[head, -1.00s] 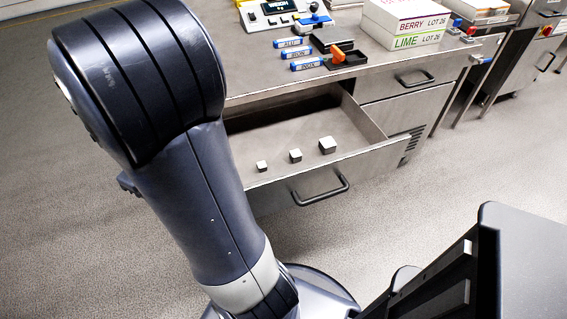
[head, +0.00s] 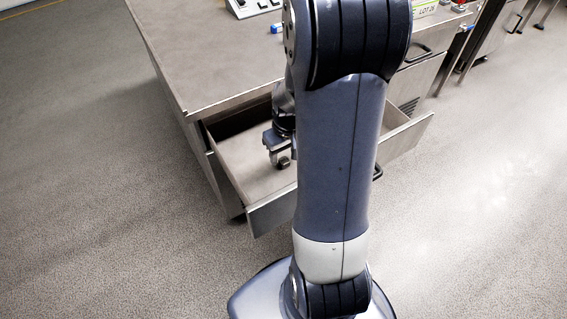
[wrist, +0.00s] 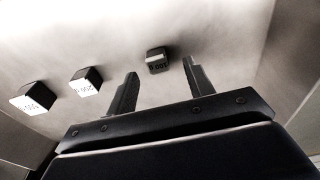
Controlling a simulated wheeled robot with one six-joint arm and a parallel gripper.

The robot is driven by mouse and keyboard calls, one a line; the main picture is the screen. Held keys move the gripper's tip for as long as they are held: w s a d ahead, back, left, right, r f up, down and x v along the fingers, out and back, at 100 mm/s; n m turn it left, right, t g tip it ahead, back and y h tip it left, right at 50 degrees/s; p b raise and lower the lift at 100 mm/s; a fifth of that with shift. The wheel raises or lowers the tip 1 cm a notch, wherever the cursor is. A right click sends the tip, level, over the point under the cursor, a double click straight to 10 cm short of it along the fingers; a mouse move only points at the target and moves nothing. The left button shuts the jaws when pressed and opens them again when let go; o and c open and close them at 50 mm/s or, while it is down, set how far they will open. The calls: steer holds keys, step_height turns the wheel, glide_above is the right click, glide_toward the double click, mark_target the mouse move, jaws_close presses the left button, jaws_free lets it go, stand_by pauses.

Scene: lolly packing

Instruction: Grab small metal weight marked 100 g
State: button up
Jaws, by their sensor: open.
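The small metal weight (wrist: 157,54) marked 100 g is a dark cube with a light label, lying on the drawer floor in the wrist view. My gripper (wrist: 160,66) is open and empty, with one finger on each side of this weight in the picture. The weight lies at or just past the fingertips; I cannot tell the exact height between them. In the head view my gripper (head: 279,160) reaches down into the open drawer (head: 258,178). My own arm hides much of the drawer there, and I cannot make out the weights.
In the wrist view, a weight marked 200 g (wrist: 86,81) and a larger weight (wrist: 33,98), its mark hard to read, sit to the left. The drawer's front wall (head: 272,212) and the worktop edge (head: 230,103) bound the space around my gripper.

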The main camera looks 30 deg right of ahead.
mark_target(285, 160)
steer(key=shift+w+d+f, duration=0.1)
steer(key=shift+d+f, duration=0.05)
steer(key=shift+f, duration=1.35)
steer(key=shift+c, duration=0.2)
jaws_close()
